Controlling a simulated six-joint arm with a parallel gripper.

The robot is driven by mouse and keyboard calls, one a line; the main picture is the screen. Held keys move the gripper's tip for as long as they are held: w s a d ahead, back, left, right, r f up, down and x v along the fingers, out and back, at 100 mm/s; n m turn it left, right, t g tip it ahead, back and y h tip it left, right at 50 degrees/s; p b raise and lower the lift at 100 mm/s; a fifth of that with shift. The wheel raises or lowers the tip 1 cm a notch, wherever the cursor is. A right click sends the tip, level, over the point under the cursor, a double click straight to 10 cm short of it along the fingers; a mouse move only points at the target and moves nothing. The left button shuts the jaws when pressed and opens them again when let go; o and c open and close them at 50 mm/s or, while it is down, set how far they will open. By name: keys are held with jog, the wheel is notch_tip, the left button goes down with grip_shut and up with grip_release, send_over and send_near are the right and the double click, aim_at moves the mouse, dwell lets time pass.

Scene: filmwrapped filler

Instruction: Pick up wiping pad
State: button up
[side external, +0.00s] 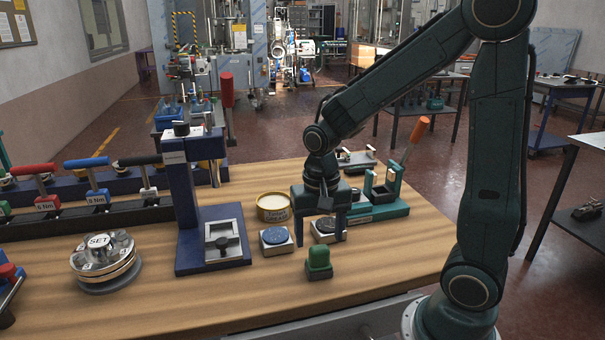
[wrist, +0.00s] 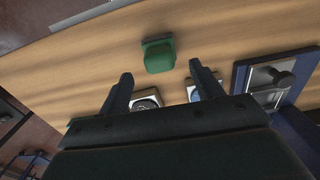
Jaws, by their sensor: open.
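The wiping pad (side external: 319,258) appears to be the small green block on a darker green base, standing on the wooden bench near its front edge. It also shows in the wrist view (wrist: 158,55), just beyond the fingertips and roughly between their lines. My gripper (side external: 318,234) points down behind the pad in the side view, its two fingers spread and nothing held. In the wrist view the fingers of my gripper (wrist: 161,72) are wide apart, with a clear gap of bench between them and the pad.
A blue-topped square block (side external: 275,237) and a dark-topped one (side external: 324,229) sit close by my fingers. A round tin (side external: 273,207), a blue press stand (side external: 190,215) and a green fixture (side external: 384,200) stand around. Bench in front of the pad is clear.

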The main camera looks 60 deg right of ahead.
aim_at(319, 247)
jog(key=shift+f, duration=0.5)
jog(key=shift+d+f, duration=0.1)
jog(key=shift+f, duration=2.5)
jog(key=c, duration=1.1)
